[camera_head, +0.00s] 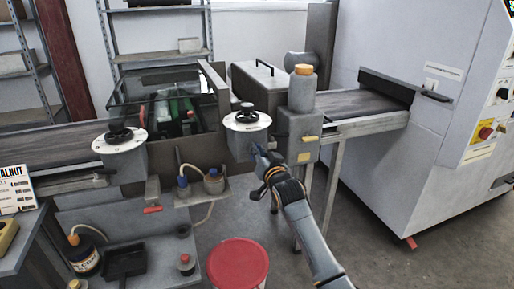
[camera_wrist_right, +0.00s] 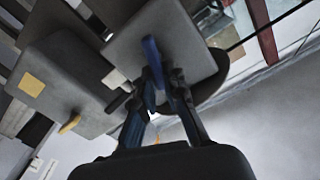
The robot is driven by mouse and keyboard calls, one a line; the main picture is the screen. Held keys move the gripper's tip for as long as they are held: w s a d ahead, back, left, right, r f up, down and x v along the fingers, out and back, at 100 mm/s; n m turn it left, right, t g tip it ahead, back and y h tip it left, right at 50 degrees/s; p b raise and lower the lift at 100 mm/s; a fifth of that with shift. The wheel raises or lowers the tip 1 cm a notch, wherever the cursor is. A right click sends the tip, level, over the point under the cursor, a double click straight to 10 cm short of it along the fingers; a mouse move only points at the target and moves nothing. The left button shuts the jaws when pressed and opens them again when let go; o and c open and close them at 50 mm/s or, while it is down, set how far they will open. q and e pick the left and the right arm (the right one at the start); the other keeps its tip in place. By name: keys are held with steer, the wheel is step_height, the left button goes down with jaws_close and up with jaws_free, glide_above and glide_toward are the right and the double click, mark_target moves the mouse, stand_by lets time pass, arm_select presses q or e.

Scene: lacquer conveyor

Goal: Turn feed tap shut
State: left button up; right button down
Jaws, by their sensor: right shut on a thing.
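A blue tap lever (camera_wrist_right: 153,62) sits under a grey box with a white-dialled knob; it appears to be the feed tap. My right gripper (camera_head: 260,153) reaches up to the front of that grey box (camera_head: 240,143) in the head view. In the wrist view my right gripper (camera_wrist_right: 158,88) is shut on the blue lever, its fingers on either side of the lever's lower end. In the head view the fingers largely hide the lever. My left gripper is in neither view.
A block (camera_head: 298,125) with a yellow handle stands just right of the gripper. A second dial box (camera_head: 122,160) is at left, with a red lever (camera_head: 152,209) below. A small shelf (camera_head: 205,195) holds jars. A red-lidded bucket (camera_head: 238,264) stands on the floor.

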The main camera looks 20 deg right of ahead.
steer(key=shift+d+f+m+p, duration=0.2)
steer(key=shift+m+p, duration=0.55)
steer(key=shift+m, duration=1.5)
steer(key=shift+d+f+m+p, duration=0.25)
steer(key=shift+m+p, duration=0.45)
steer(key=shift+m, duration=1.6)
steer(key=shift+d+f+m+p, duration=0.1)
steer(key=shift+f+m+p, duration=0.45)
steer(key=shift+m, duration=1.7)
steer(key=shift+r, duration=0.2)
steer(key=c, duration=1.4)
jaws_free()
steer(key=s, duration=1.2)
steer(key=shift+d, duration=0.15)
